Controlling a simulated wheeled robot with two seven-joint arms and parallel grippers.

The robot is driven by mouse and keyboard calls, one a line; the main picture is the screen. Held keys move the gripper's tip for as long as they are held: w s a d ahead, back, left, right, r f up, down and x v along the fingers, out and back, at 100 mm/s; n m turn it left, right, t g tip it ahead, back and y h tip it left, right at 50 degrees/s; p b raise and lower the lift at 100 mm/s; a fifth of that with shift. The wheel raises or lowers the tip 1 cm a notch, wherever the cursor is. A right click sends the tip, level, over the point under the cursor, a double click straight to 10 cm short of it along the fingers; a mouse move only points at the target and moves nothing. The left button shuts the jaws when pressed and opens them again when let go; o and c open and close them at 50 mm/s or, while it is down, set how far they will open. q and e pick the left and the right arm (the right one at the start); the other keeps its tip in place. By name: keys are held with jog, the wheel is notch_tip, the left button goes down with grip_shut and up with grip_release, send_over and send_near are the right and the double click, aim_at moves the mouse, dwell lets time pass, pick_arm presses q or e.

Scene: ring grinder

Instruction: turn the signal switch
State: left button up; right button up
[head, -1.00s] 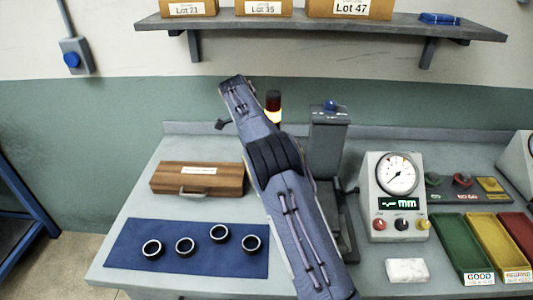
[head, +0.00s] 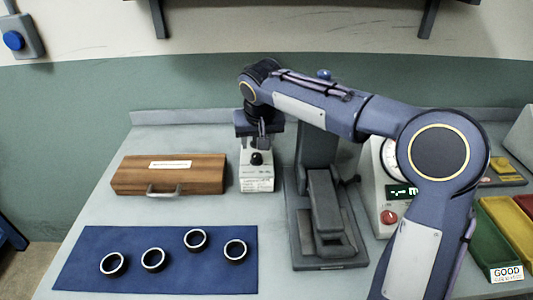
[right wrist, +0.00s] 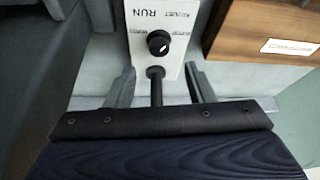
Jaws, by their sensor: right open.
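The signal switch is a black knob (right wrist: 159,43) on a white panel (right wrist: 176,15) marked RUN and ADJUST. In the head view the knob (head: 256,158) sits on the white box (head: 257,180), right of the wooden case. My right gripper (right wrist: 160,68) is open, its two fingers spread either side of the knob's line and short of it. In the head view the right gripper (head: 261,138) is just above and behind the knob, partly hidden by its own wrist. A dark rod (right wrist: 156,86) shows between the fingers; I cannot tell what it belongs to. My left gripper is out of view.
The wooden case (head: 170,174) stands close left of the box. A grey machine (head: 322,210) stands close right. Several dark rings lie on the blue mat (head: 185,272) in front. A gauge box (head: 385,190) is partly behind my right arm.

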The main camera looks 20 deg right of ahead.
aim_at(256, 155)
jog(key=x, duration=0.7)
jog(key=c, duration=1)
